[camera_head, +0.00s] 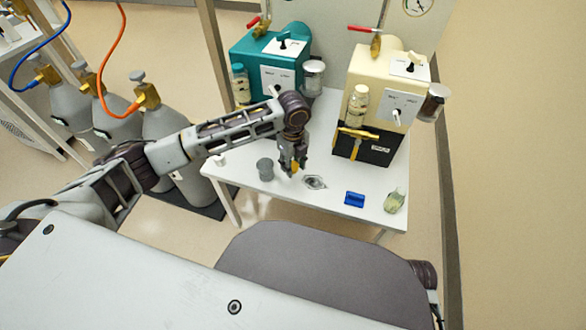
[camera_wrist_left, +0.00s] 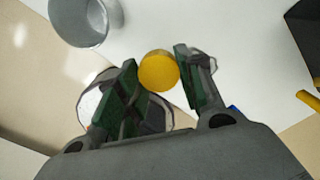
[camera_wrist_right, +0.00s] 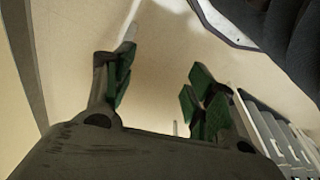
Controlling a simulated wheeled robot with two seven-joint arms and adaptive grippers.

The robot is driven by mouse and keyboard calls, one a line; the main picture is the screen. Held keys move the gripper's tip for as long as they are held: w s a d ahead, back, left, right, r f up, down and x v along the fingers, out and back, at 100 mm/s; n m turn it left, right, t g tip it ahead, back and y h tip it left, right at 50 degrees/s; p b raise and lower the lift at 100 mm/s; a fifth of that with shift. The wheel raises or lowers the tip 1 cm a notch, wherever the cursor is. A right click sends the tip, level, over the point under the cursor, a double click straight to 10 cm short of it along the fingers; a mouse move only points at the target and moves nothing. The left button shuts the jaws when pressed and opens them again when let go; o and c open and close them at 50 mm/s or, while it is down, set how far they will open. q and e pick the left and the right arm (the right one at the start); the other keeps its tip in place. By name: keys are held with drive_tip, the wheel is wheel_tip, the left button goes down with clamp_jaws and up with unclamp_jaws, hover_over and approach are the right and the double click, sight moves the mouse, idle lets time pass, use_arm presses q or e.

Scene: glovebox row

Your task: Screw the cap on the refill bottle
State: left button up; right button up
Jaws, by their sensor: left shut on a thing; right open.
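A yellow round cap (camera_wrist_left: 158,70) is between the fingertips of my left gripper (camera_wrist_left: 155,72), which is shut on it. In the head view this gripper (camera_head: 293,164) points down over the white table's front part, just right of a grey cup (camera_head: 265,169). The cup also shows in the left wrist view (camera_wrist_left: 85,20). A pale, clear object (camera_head: 395,202) lies at the table's front right; I cannot tell if it is the refill bottle. Whether a bottle is under the cap is hidden. My right gripper (camera_wrist_right: 155,95) is open and empty, away from the table.
A teal unit (camera_head: 255,65) and a cream unit (camera_head: 385,85) with a black base stand at the table's back. A round grey item (camera_head: 315,182) and a blue block (camera_head: 354,199) lie in front. Grey gas cylinders (camera_head: 115,120) stand on the left.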

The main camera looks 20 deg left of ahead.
sight(293, 166)
use_arm(q)
drive_tip(key=shift+r+p, duration=0.3)
drive_tip(key=shift+r, duration=1.25)
use_arm(e)
drive_tip(key=shift+s+d+f, duration=0.15)
drive_tip(key=shift+f, duration=0.45)
drive_tip(key=o, duration=0.4)
